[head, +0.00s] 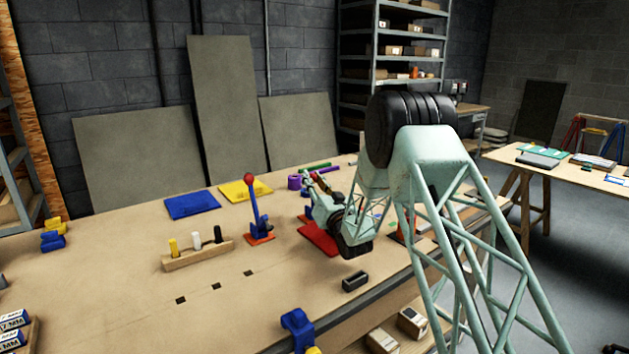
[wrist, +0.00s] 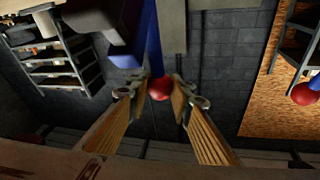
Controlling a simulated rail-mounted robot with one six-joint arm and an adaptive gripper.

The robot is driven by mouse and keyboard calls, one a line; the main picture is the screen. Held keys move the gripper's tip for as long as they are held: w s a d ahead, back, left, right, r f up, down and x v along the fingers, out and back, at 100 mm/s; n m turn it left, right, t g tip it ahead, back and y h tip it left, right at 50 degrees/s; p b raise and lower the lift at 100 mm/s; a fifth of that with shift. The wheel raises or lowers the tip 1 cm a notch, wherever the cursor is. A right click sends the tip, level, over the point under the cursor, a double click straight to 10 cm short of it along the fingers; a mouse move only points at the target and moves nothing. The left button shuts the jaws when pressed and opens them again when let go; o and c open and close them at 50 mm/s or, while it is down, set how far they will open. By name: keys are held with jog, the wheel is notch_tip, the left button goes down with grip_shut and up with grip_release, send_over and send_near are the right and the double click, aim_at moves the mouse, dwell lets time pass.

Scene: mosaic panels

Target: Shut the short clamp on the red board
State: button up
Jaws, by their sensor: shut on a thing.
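The red board (head: 318,238) lies flat on the bench, partly covered by my arm in the head view. My gripper (head: 312,180) is above its back edge. In the wrist view my gripper (wrist: 160,92) is shut on the red knob (wrist: 159,91) of a blue lever (wrist: 153,45), with a finger on each side. The lever looks upright there, but its exact angle is unclear. The short clamp's body is mostly hidden behind my gripper in the head view.
A taller blue clamp (head: 256,210) with a red knob stands upright on an orange-red board (head: 259,239), left of my gripper. A wooden block with pegs (head: 197,255), a blue panel (head: 192,204) and a yellow panel (head: 245,191) lie farther left. A dark block (head: 355,281) lies in front.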

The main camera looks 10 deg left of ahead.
jog(key=o, duration=1.2)
jog(key=shift+r, duration=0.15)
jog(key=shift+r, duration=4.9)
jog(key=shift+d, duration=0.1)
